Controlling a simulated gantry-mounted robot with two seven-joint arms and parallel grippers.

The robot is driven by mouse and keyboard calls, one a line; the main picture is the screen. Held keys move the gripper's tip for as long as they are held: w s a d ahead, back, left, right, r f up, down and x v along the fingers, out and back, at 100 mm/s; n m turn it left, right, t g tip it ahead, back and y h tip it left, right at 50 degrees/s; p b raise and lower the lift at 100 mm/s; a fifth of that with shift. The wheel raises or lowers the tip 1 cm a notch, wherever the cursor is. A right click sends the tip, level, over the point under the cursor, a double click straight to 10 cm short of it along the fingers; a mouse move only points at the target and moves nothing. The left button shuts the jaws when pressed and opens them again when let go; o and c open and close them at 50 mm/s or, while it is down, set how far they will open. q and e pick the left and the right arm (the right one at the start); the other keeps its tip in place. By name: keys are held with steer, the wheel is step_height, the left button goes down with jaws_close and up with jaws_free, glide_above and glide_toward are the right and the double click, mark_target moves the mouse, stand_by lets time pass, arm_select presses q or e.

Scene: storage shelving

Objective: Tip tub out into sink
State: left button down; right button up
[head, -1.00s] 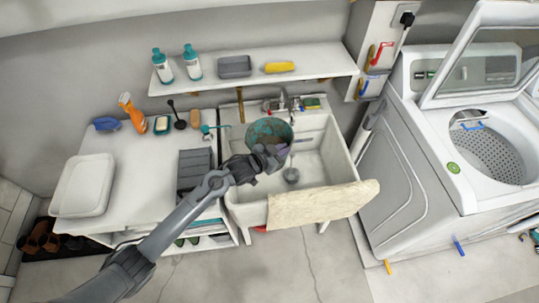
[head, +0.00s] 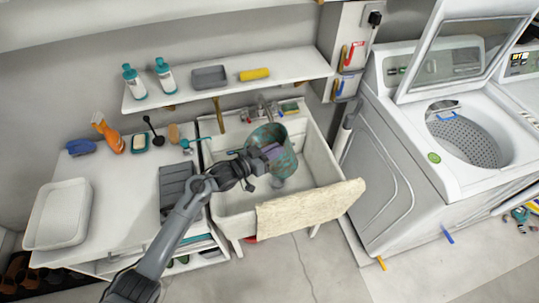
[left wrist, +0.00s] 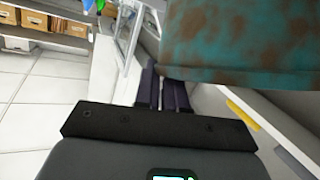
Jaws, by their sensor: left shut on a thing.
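The tub (head: 285,160), teal with brown rusty patches, is held over the white sink (head: 322,160). It is tilted, with its open mouth partly toward the head camera; what it holds cannot be made out. My left gripper (head: 272,152) is shut on the tub's side nearest my arm. In the left wrist view the tub (left wrist: 240,40) fills the upper right, just beyond the dark fingers (left wrist: 163,92). The sink's drain is mostly hidden below the tub. My right gripper is not in view.
A cream towel (head: 310,207) hangs over the sink's front edge. A counter with a white tray (head: 60,214) is left, a washing machine (head: 430,160) right. A shelf (head: 225,85) with bottles is above.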

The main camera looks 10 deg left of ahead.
arm_select(q)
steer(key=a+n+t+b, duration=0.1)
steer(key=n+t+b, duration=0.1)
steer(key=n+b, duration=0.1)
steer(key=a+f+n+t+h+b, duration=0.1)
steer(key=a+n+t+b, duration=0.1)
steer(key=b, duration=0.3)
steer(key=a+f+n+t+b, duration=0.1)
steer(key=a+n+t+b, duration=0.1)
steer(key=n+b, duration=0.1)
steer(key=shift+a+n+h+b, duration=0.15)
steer(key=shift+n+h+b, duration=0.25)
steer(key=shift+n, duration=0.2)
steer(key=shift+a+f+n+t+y+b, duration=0.25)
steer(key=shift+a+f+n+t+b, duration=0.3)
steer(key=shift+a+n, duration=0.3)
steer(key=shift+a+f+n+t+y+b, duration=0.25)
steer(key=shift+a+f+n+t+b, duration=0.25)
steer(key=shift+a+n, duration=0.3)
steer(key=shift+a+f+n+t+y+b, duration=0.3)
steer(key=shift+a+n+t+y, duration=0.1)
steer(key=shift+a+n, duration=0.25)
steer(key=shift+a+f+n+t+y+b, duration=0.35)
steer(key=shift+a+n+y, duration=0.05)
steer(key=shift+n, duration=0.4)
steer(key=shift+a+f+n+t+y+b, duration=0.3)
steer(key=shift+a+n+t+y, duration=0.1)
steer(key=shift+a+n, duration=0.25)
steer(key=shift+d, duration=0.1)
steer(key=shift+r, duration=0.1)
